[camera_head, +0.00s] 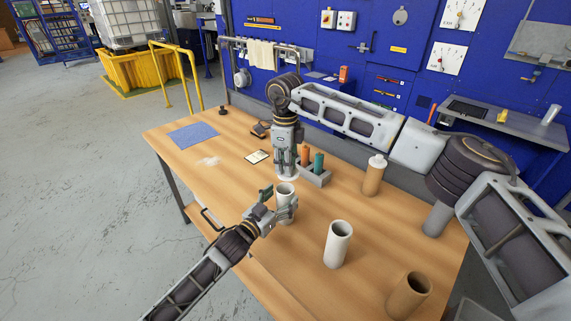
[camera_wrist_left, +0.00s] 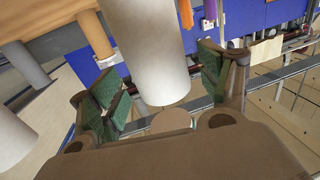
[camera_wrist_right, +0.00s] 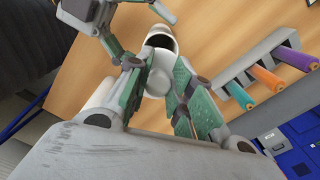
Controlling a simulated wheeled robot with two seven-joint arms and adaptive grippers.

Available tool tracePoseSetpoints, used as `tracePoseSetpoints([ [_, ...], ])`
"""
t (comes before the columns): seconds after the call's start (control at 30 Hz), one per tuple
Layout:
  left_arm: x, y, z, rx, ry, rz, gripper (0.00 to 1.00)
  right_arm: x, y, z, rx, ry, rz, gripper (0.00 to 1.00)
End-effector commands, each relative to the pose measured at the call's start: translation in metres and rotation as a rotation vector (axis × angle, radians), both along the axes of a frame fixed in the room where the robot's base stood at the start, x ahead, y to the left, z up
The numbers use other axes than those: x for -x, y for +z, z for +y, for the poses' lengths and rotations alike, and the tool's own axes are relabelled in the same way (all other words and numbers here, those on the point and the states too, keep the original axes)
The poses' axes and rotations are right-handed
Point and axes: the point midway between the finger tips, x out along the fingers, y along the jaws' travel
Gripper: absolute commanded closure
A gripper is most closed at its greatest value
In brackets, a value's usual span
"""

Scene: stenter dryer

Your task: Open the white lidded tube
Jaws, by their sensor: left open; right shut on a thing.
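The white tube (camera_head: 285,198) stands upright on the table between the fingers of my left gripper (camera_head: 281,206). My left gripper is open, with its green pads on either side of the tube, which also shows in the left wrist view (camera_wrist_left: 150,50). My right gripper (camera_head: 286,168) points down just behind the tube. It is shut on a white round lid, seen between its pads in the right wrist view (camera_wrist_right: 157,82). The tube's dark open mouth (camera_wrist_right: 160,41) shows beyond the lid, so the two appear apart. The tube's lower part is partly hidden by my left gripper.
A grey rack (camera_head: 318,179) with coloured cylinders stands right of my right gripper. A brown tube with a white cap (camera_head: 373,177), an open white tube (camera_head: 338,245) and an open brown tube (camera_head: 407,296) stand to the right. A blue cloth (camera_head: 194,133) lies at the left.

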Motion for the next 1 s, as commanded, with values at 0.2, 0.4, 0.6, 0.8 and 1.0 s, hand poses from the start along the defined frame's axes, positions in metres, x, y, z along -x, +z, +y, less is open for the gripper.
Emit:
tracePoseSetpoints([
  [0.2,0.017,-0.001,0.012,-0.001,0.000,0.001,0.23,0.000,0.000,0.000,0.000,0.000,0.000,1.00],
  [0.4,0.033,-0.001,0.022,-0.001,-0.001,0.001,0.23,0.000,0.000,0.000,0.000,0.000,0.000,1.00],
  [0.6,0.047,-0.001,0.033,-0.001,0.000,0.001,0.23,0.000,0.000,0.000,0.000,0.000,0.000,1.00],
  [0.8,0.061,-0.001,0.042,-0.002,0.000,0.001,0.23,0.000,0.000,0.000,0.000,0.000,0.000,1.00],
  [1.0,0.073,-0.001,0.052,-0.001,0.000,0.000,0.23,0.000,0.000,0.000,0.000,0.000,0.000,1.00],
])
